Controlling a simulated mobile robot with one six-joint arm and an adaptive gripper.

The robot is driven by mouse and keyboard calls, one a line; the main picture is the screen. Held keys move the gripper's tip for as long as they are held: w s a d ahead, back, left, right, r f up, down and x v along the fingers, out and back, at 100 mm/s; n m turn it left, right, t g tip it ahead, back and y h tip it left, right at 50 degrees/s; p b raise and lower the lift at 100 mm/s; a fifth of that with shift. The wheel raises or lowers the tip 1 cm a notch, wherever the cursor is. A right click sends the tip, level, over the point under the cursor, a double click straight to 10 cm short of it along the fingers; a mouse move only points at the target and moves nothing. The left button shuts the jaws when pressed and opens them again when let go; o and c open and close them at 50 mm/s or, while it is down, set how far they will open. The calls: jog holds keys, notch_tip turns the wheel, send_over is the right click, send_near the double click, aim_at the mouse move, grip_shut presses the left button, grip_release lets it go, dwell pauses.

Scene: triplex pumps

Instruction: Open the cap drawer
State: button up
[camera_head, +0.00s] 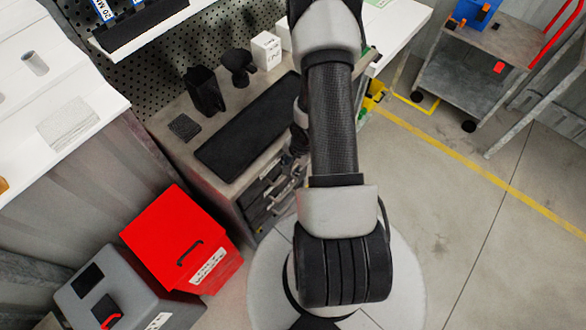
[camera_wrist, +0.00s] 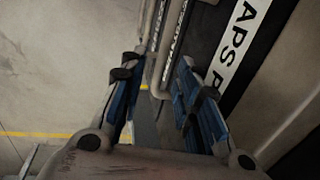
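In the wrist view, a dark drawer front with a white label (camera_wrist: 240,42) reading "APS P", partly cut off, fills the upper right. A grey bar handle (camera_wrist: 165,48) runs along this front, ahead of and between my fingers. My gripper (camera_wrist: 157,80) is open, its two blue-padded fingers apart on either side of the handle's line; I cannot tell whether they touch it. In the head view, the drawer cabinet (camera_head: 243,203) stands under the workbench, with several drawers and light handles. My arm hides part of it and most of the gripper.
A black mat (camera_head: 245,130), a black holder (camera_head: 205,90) and a white box (camera_head: 266,50) are on the bench. A trolley (camera_head: 470,85) is at upper right. The floor at right (camera_head: 480,240) is clear.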

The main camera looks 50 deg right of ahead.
jog(key=shift+f, duration=0.3)
jog(key=shift+c, duration=0.5)
grip_shut()
